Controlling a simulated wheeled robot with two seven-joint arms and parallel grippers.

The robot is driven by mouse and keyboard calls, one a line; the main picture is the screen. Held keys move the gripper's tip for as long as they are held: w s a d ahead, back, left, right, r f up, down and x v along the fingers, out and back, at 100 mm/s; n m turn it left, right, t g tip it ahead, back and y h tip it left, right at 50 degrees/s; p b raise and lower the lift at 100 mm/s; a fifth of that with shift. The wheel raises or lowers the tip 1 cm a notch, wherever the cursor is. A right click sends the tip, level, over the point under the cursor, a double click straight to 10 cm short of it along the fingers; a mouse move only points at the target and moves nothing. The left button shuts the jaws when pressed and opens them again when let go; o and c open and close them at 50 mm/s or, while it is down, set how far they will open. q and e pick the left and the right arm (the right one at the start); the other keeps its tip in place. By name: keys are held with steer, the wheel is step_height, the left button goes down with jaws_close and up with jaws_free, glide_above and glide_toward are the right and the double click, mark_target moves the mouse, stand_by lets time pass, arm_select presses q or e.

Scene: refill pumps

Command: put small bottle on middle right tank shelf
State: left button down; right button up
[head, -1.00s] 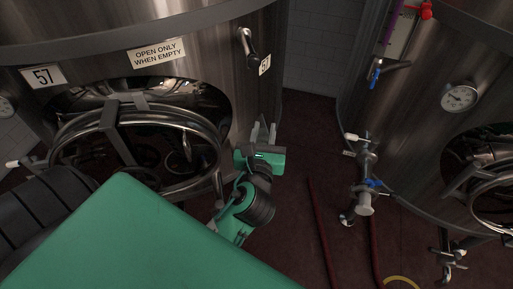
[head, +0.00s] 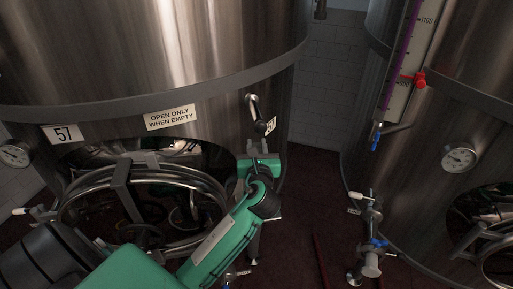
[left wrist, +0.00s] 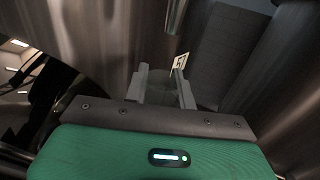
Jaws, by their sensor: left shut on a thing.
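My left gripper (head: 258,149) is raised in front of the large steel tank marked 57, close below a steel pipe fitting on its side. In the left wrist view its two grey fingers (left wrist: 162,88) stand apart with a dim, see-through grey shape between them, taken to be the small bottle (left wrist: 158,90); its outline is hard to make out. In the head view the bottle cannot be told from the fingers. My right gripper is not in view. No tank shelf can be made out clearly.
The steel tank 57 (head: 150,60) with its open round hatch (head: 145,195) fills the left. A second steel tank (head: 415,150) stands at right, with a gauge (head: 459,159), a purple level tube and valves. A gap of dark red floor (head: 305,210) with hoses lies between them.

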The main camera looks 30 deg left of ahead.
arm_select(q)
steer(key=f, duration=0.1)
steer(key=w+a+f, duration=0.1)
steer(key=f, duration=0.1)
steer(key=shift+w+a+f+p, duration=0.15)
steer(key=shift+w+f+p, duration=0.15)
steer(key=shift+w+p, duration=0.1)
steer(key=shift+f, duration=0.1)
steer(key=c, duration=1.1)
jaws_free()
steer(key=shift+c, duration=0.2)
steer(key=shift+s, duration=0.1)
steer(key=b+v, duration=0.2)
steer(key=v, duration=1)
steer(key=shift+b, duration=0.35)
